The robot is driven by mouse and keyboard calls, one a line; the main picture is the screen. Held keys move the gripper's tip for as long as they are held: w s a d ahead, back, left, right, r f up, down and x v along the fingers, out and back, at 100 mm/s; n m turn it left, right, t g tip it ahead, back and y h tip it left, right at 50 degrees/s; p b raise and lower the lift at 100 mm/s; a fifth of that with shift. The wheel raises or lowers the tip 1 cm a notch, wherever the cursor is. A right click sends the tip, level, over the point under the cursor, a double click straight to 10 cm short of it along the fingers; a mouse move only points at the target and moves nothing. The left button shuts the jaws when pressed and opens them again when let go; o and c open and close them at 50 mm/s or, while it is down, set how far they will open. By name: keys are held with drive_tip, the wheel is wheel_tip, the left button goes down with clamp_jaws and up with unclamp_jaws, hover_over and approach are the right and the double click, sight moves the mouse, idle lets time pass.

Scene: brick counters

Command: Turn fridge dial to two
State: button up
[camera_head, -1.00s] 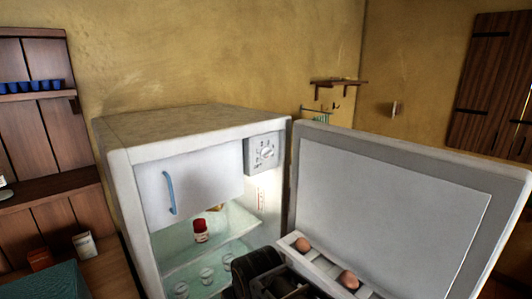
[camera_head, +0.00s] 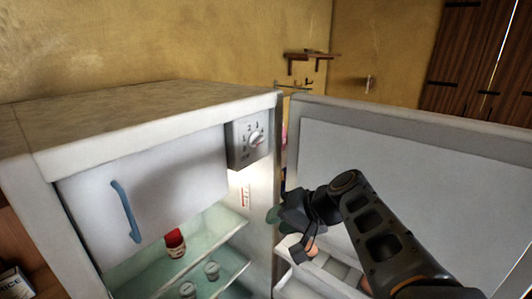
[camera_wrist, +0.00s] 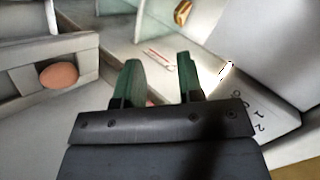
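The fridge dial (camera_head: 256,139) is a small light knob on a grey control panel (camera_head: 236,155) at the upper right inside the open fridge. Numbers surround it; which one it points at is too small to tell. The panel (camera_wrist: 262,120) also shows at the right of the wrist view, with its numbers slanted. My gripper (camera_head: 281,218) is below and right of the dial, in front of the gap between fridge and door, apart from the panel. In the wrist view my gripper (camera_wrist: 161,75) has its two green fingers spread with nothing held between them.
The fridge door (camera_head: 400,165) stands open at the right, close behind my arm. A freezer flap with a blue handle (camera_head: 126,211) is left of the panel. A red-capped jar (camera_head: 175,243) stands on a glass shelf. An egg (camera_wrist: 59,76) sits in the door rack.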

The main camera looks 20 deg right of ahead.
sight(259, 143)
drive_tip(key=w+d+r+m+t+y+b, duration=0.1)
drive_tip(key=w+d+r+t+y, duration=0.1)
drive_tip(key=d+r+t, duration=0.3)
drive_tip(key=w+d+r+m+t+y+b, duration=0.1)
drive_tip(key=w+d+r+t+y, duration=0.15)
drive_tip(key=r, duration=0.45)
drive_tip(key=shift+h, duration=0.45)
drive_tip(key=p+x, duration=0.2)
drive_tip(key=x, duration=1.1)
drive_tip(key=shift+w+d+r+p, duration=0.15)
drive_tip(key=shift+p, duration=0.2)
drive_tip(key=shift+c, duration=0.3)
clamp_jaws()
